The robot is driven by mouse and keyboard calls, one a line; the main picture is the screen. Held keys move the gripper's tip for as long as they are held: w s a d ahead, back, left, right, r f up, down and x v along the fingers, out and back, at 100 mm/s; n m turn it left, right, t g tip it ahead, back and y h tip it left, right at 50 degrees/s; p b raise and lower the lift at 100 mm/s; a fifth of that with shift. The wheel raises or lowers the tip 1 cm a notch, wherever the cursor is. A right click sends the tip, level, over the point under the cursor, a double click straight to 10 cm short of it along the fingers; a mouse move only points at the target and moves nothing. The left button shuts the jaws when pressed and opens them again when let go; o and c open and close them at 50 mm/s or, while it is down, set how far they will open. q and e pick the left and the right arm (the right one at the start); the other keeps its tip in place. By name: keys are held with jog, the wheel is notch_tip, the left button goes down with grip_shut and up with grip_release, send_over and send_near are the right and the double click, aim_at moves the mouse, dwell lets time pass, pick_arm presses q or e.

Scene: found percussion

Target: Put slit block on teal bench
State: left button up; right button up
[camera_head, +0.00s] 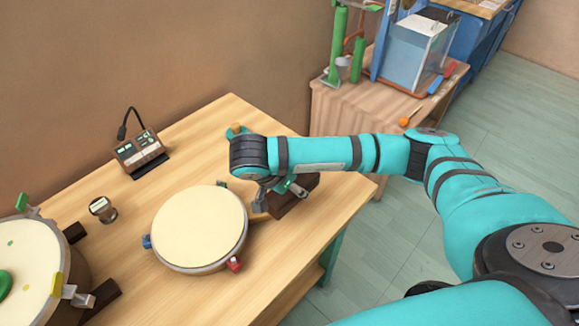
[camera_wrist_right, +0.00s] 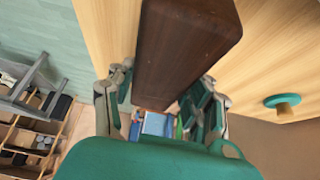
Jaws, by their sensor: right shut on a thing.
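The slit block is a dark brown wooden block (camera_head: 294,196), partly hidden under my right gripper (camera_head: 277,187) in the head view. In the right wrist view the block (camera_wrist_right: 185,50) lies between the two fingers of my right gripper (camera_wrist_right: 162,100), which is shut on it. The block is over the right part of a wood-topped table (camera_head: 220,130) with a teal leg; I cannot tell whether it touches the top. No other bench is clearly teal. My left gripper is not in view.
A round cream drum (camera_head: 200,228) is just left of the block. A larger drum (camera_head: 28,270), a small dark cylinder (camera_head: 103,209) and a control box (camera_head: 140,152) are further left. A wooden stand (camera_head: 345,115) holds a clear tank (camera_head: 415,55) behind. A teal knobbed disc (camera_wrist_right: 285,103) shows in the wrist view.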

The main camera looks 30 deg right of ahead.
jog(key=w+d, duration=0.1)
jog(key=w, duration=0.2)
jog(key=w+d, duration=0.2)
jog(key=w, duration=0.1)
jog(key=w+d+f+p, duration=0.1)
jog(key=w, duration=0.2)
jog(key=shift+d, duration=0.25)
notch_tip(320, 180, down, 4)
jog(key=shift+w+r+p, duration=0.1)
jog(key=shift+r+p, duration=0.15)
jog(key=shift+p, duration=0.15)
jog(key=shift+f, duration=0.2)
jog(key=o, duration=1.3)
jog(key=shift+o, duration=0.2)
